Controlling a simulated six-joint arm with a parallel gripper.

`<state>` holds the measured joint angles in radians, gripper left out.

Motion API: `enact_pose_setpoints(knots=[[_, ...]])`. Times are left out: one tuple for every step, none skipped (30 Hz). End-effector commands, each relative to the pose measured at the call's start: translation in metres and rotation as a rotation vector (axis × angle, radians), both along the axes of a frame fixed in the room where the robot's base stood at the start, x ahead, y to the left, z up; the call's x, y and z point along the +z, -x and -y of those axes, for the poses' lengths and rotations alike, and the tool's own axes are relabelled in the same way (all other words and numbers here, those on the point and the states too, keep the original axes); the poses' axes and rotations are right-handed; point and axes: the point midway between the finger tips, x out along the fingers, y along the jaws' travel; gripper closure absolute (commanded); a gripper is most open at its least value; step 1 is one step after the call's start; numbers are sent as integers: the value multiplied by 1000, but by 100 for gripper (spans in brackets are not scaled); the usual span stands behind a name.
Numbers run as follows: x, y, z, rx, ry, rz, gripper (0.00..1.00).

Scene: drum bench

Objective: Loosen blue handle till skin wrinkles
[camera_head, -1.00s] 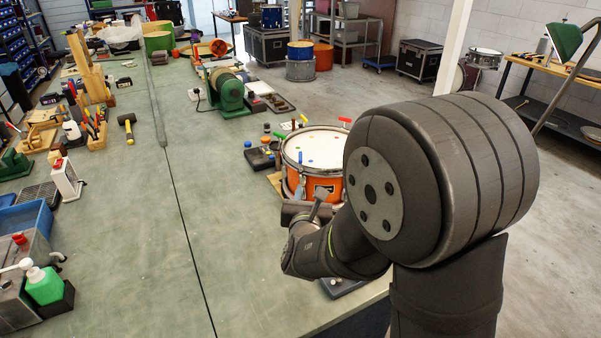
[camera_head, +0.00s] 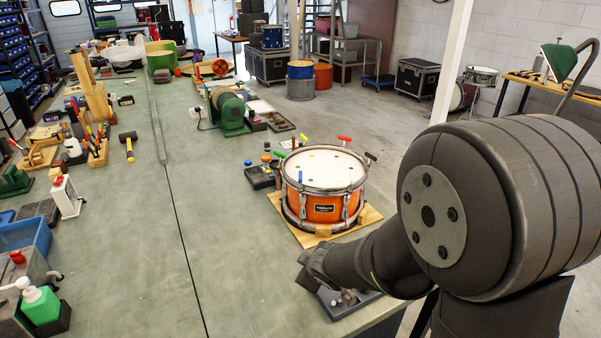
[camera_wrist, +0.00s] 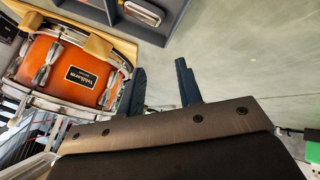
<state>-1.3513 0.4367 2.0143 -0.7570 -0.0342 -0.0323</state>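An orange drum (camera_head: 322,208) with a white skin (camera_head: 325,170) sits upright on a wooden board (camera_head: 364,222). Coloured dots mark the skin, which looks smooth at this size. Handles stand around the rim: a red one (camera_head: 344,138), a green one (camera_head: 279,154) and what looks like a blue one (camera_head: 300,177) at the front left. My gripper (camera_head: 303,272) is low in front of the drum, apart from it. The wrist view shows its two dark fingers (camera_wrist: 161,88) spread with nothing between them, and the drum's orange shell (camera_wrist: 68,72) to their left.
A dark tray (camera_head: 330,312) with metal parts lies at the bench's front edge, beneath my arm. Small jars and a dark holder (camera_head: 258,178) stand left of the drum. A green-based machine (camera_head: 230,112) is behind. The bench (camera_head: 120,250) left of my gripper is clear.

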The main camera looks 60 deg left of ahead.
Motion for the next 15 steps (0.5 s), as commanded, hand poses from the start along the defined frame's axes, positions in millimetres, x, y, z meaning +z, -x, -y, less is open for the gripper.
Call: enact_pose_setpoints(knots=[[5,10,-10,-23,-58,-65,67],[9,16,-16,-38,-97,-105,67],[16,23,-24,-59,-152,-157,67],[21,27,-31,-75,-195,-192,67],[26,31,-37,-90,-239,-225,67],[34,36,-45,-114,-298,-267,67],[41,38,-51,-131,-344,-294,67],[47,39,-56,-152,-390,-320,67],[56,40,-62,-182,-452,-350,67],[62,40,-66,-206,-498,-370,67],[69,39,-70,-232,-545,-388,67],[78,36,-74,-268,-607,-407,67],[85,33,-76,-297,-654,-419,67],[91,30,-78,-326,-697,-428,67],[98,25,-79,-366,-754,-436,67]])
